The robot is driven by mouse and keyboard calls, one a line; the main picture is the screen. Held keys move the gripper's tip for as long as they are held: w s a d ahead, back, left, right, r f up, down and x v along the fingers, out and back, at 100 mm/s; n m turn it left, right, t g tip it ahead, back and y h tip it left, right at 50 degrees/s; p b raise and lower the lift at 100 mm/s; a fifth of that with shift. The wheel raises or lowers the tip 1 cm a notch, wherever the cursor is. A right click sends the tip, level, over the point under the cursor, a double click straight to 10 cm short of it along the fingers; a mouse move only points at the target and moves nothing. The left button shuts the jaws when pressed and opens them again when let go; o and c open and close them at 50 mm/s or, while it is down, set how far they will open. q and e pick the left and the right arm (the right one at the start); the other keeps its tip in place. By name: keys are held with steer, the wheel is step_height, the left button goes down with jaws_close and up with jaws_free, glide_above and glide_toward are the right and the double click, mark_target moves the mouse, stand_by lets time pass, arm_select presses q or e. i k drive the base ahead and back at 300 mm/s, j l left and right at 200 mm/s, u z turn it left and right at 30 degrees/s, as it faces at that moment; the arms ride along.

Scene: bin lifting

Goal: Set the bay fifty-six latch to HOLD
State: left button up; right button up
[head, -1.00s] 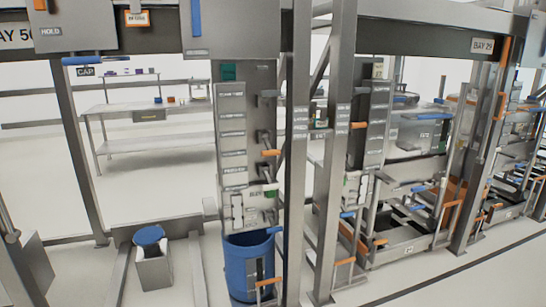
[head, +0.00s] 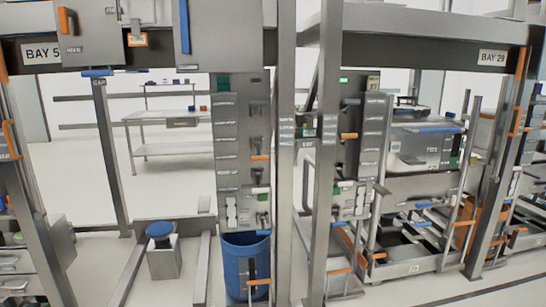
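A sign at the upper left reads BAY 5 (head: 40,52), with its end hidden by a grey box (head: 95,30). An orange handle (head: 67,20) sits on that box, above a small label (head: 73,49) that looks like HOLD. A tall grey panel (head: 228,150) stands in the middle with a column of labels and several levers, one with an orange grip (head: 260,158). Small labels (head: 287,130) are on the post to its right. I cannot tell which of these is the bay fifty-six latch or how it is set. Neither gripper is in view.
A blue bin (head: 236,265) stands below the panel. A grey block with a blue top (head: 160,229) stands on the floor between rails. Posts and the BAY 29 frame (head: 492,58) fill the right. A worktable (head: 165,115) stands behind, with open floor around it.

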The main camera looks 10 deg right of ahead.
mark_target(258, 149)
steer(key=i+l, duration=0.15)
steer(key=l, duration=0.35)
steer(key=i+l+u, duration=0.1)
steer(key=l, duration=0.35)
steer(key=i+l, duration=0.1)
steer(key=l, duration=0.4)
steer(key=i+u, duration=0.05)
